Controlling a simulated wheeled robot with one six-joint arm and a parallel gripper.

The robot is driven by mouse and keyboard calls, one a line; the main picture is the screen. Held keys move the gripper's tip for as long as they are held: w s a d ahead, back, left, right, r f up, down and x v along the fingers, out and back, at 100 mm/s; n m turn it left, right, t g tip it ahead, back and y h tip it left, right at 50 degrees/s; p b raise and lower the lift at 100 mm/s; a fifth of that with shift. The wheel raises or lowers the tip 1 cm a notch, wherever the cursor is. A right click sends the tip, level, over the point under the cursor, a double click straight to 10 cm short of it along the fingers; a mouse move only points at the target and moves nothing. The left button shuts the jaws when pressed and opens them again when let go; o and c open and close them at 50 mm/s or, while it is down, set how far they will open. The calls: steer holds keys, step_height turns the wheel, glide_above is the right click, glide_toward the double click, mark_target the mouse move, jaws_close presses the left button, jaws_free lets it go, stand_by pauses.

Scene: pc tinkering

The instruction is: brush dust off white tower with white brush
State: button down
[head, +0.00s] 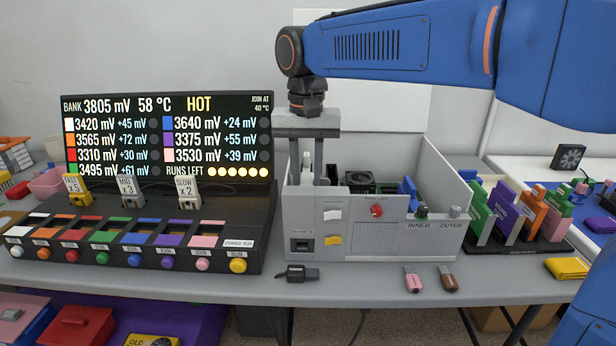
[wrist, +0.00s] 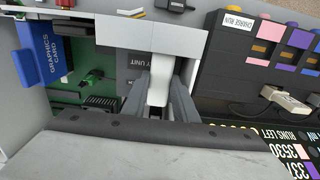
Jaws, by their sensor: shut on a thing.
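The white tower (head: 360,240), an open-topped pale case, stands at the middle of the table in the head view. Its front panel also shows in the wrist view (wrist: 180,38). My gripper (head: 308,178) points down at the tower's left end, fingers just inside or behind the front panel. It is shut on a narrow white piece (head: 307,160), which looks like the handle of the white brush; it shows between the fingers in the wrist view (wrist: 157,87). Its lower end is hidden, so I cannot tell whether it touches the tower. No dust can be made out.
A blue graphics card (wrist: 38,55) and green board (wrist: 65,100) sit inside the tower. A black charging console (head: 130,240) stands close on the left, a card rack (head: 520,240) on the right. A small black plug (head: 298,273) and two small sticks lie in front.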

steer(key=shift+d, duration=0.15)
steer(key=shift+d+f, duration=0.2)
steer(key=shift+d, duration=1.65)
steer(key=shift+s, duration=0.1)
steer(key=shift+a+r, duration=1)
steer(key=shift+r, duration=0.1)
step_height(320, 180, up, 12)
